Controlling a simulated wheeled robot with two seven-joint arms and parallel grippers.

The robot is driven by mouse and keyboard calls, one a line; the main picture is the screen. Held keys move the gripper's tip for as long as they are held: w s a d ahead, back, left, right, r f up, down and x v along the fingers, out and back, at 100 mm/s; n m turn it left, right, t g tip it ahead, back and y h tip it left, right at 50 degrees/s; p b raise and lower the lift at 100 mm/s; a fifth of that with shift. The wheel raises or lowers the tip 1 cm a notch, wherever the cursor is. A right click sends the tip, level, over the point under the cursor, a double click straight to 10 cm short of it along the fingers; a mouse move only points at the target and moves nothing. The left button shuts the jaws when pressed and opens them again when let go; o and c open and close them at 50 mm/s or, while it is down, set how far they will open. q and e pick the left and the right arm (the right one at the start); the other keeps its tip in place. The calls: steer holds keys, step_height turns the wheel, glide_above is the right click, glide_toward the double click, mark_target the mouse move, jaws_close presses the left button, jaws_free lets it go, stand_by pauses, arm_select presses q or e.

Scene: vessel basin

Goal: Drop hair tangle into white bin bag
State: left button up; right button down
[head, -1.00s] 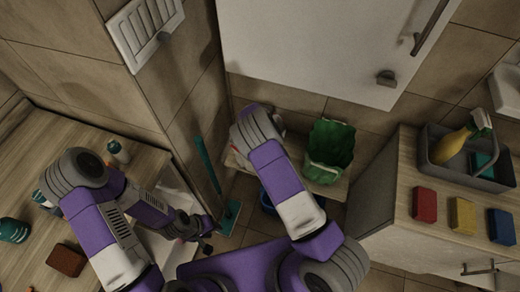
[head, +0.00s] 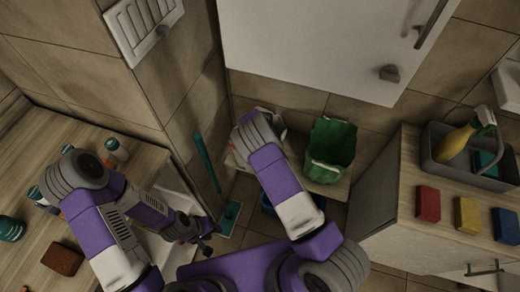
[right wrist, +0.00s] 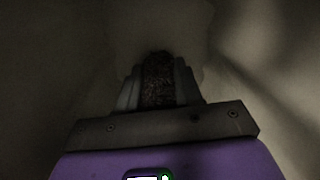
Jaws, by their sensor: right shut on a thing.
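The hair tangle (right wrist: 158,80) is a dark, fuzzy clump between the fingers of my right gripper (right wrist: 160,88) in the right wrist view. The gripper is shut on it. Pale, smooth walls surround the gripper there and look like the inside of the white bin bag (right wrist: 255,50). In the head view my right arm reaches to the low shelf by the wall and hides its gripper and most of the white bag; only a pale edge (head: 272,118) shows beside the wrist. My left gripper (head: 205,243) hangs over the basin side, its fingers too small to judge.
A green bin bag (head: 331,148) stands just right of my right arm. A white cabinet (head: 310,45) hangs above. A counter at right holds a grey caddy (head: 450,172) and red, yellow and blue sponges. A teal-handled tool (head: 207,165) leans left of the arm.

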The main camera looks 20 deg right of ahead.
steer(key=c, duration=0.7)
jaws_free()
steer(key=shift+c, duration=0.2)
steer(key=shift+r, duration=0.1)
steer(key=shift+r+p, duration=0.5)
steer(key=shift+p, duration=0.1)
steer(key=r+p, duration=0.1)
steer(key=r, duration=0.5)
steer(key=r+p, duration=0.1)
steer(key=r, duration=0.5)
steer(key=shift+s+d+p, duration=0.1)
steer(key=shift+s+p, duration=0.1)
steer(key=shift+p, duration=0.1)
steer(key=shift+r, duration=0.15)
